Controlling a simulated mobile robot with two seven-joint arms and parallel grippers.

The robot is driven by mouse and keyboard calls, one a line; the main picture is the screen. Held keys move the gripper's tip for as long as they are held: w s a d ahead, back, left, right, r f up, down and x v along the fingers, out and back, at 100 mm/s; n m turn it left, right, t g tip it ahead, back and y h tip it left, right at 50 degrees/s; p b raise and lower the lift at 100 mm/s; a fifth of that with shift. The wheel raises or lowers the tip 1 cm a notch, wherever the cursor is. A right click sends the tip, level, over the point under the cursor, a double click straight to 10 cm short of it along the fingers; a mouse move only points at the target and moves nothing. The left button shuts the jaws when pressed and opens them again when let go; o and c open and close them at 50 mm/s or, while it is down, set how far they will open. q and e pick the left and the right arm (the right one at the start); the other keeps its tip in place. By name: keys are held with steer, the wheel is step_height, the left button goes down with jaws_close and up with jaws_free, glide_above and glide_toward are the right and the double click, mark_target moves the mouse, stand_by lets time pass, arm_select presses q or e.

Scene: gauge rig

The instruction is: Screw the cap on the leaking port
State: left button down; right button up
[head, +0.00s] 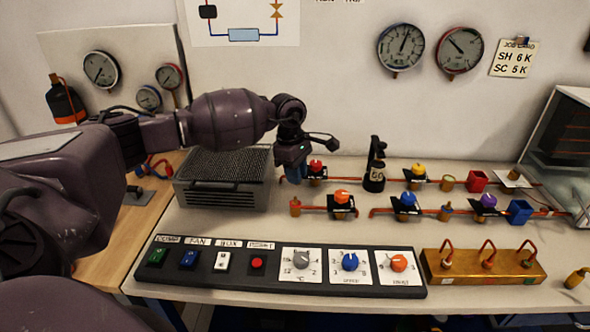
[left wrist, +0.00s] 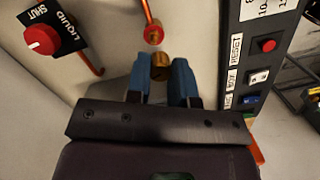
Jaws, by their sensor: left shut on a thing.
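My left gripper (head: 294,174) hangs over the left ends of the pipe lines on the bench. In the left wrist view its blue fingers (left wrist: 161,82) are shut on a small brass cap (left wrist: 160,68). The head view hides the cap. Just beyond the cap, the open pipe end (left wrist: 153,36) has a red ring around it. A narrow gap shows between cap and port; I cannot tell their height difference. A red-knob valve (left wrist: 42,40) with a plate reading LIQUID and SHUT stands beside them. My right gripper is out of view.
The control panel (head: 190,283) lies along the front edge. A grey vented box (head: 222,190) stands left of the gripper. Valves with orange (head: 342,197), blue (head: 408,200) and purple (head: 488,201) knobs are to the right. A brass block (head: 520,268) sits front right.

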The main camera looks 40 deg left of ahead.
arm_select(q)
steer(key=shift+w+a+r+n, duration=0.25)
steer(key=shift+a+n, duration=0.15)
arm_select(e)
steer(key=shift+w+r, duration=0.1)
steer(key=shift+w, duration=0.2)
arm_select(q)
steer(key=shift+f+b, duration=0.3)
steer(key=shift+f, duration=0.15)
steer(key=shift+f+b, duration=0.5)
steer(key=shift+f, duration=1.1)
steer(key=shift+f+b, duration=0.5)
steer(key=shift+f, duration=0.1)
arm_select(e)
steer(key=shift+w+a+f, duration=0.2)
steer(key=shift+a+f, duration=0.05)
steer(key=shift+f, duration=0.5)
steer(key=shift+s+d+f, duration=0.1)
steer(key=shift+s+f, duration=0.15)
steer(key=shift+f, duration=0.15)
